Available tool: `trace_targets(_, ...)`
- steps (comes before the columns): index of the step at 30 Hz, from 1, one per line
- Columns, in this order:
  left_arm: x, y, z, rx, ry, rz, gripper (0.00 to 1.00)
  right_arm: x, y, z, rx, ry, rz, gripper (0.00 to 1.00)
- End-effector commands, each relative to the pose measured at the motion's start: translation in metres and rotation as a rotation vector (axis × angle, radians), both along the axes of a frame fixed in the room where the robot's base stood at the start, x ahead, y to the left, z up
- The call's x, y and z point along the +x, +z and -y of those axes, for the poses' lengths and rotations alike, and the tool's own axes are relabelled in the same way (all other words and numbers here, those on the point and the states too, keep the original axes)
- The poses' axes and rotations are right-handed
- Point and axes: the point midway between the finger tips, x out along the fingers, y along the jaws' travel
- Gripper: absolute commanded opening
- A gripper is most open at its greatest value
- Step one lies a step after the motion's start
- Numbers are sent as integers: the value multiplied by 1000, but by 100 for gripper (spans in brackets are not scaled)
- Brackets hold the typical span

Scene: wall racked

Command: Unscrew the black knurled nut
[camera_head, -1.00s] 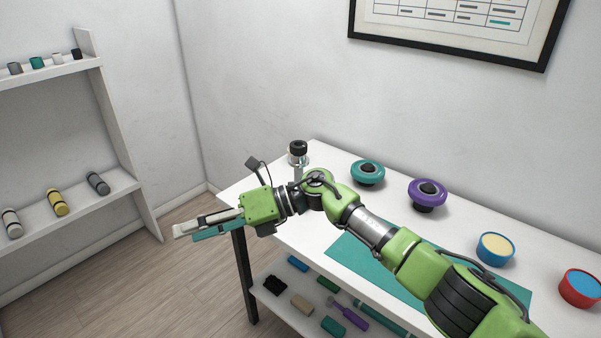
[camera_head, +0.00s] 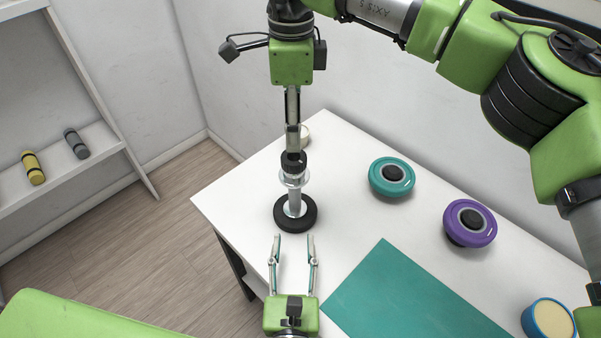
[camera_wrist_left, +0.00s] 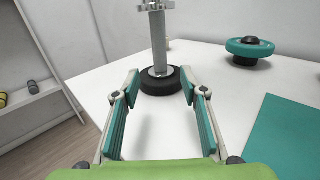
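The black knurled nut (camera_head: 293,162) sits at the top of a silver upright post (camera_head: 295,198) with a clear or metal flange below the nut. The post stands on a round black base (camera_head: 296,220) near the table's left corner; the base also shows in the left wrist view (camera_wrist_left: 160,84). My right gripper (camera_head: 293,148) points straight down from above, its fingertips overlapping the nut's top. I see it edge-on, so its grip is unclear. My left gripper (camera_head: 291,240) is open and empty in front of the base, pointing at it. The nut is out of the left wrist view.
On the white table (camera_head: 345,150) are a teal round knob (camera_head: 380,186), a purple one (camera_head: 481,232), a blue tin (camera_head: 549,318) and a teal mat (camera_head: 410,300). A small pale round thing (camera_head: 304,131) is behind the post. A wall shelf (camera_head: 95,158) stands left.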

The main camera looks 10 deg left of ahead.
Motion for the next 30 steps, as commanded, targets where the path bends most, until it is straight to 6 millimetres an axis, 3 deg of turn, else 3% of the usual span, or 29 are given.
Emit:
trace_targets(5, 18, 1, -3, 0, 2, 4, 40, 0, 0, 0, -2, 1, 1, 50)
trace_targets(21, 116, 1, -21, 3, 1, 4, 40, 0, 0, 0, 1, -1, 0, 50)
trace_targets(30, 135, 0, -25, 1, 0, 1, 40, 0, 0, 0, 1, -1, 0, 50)
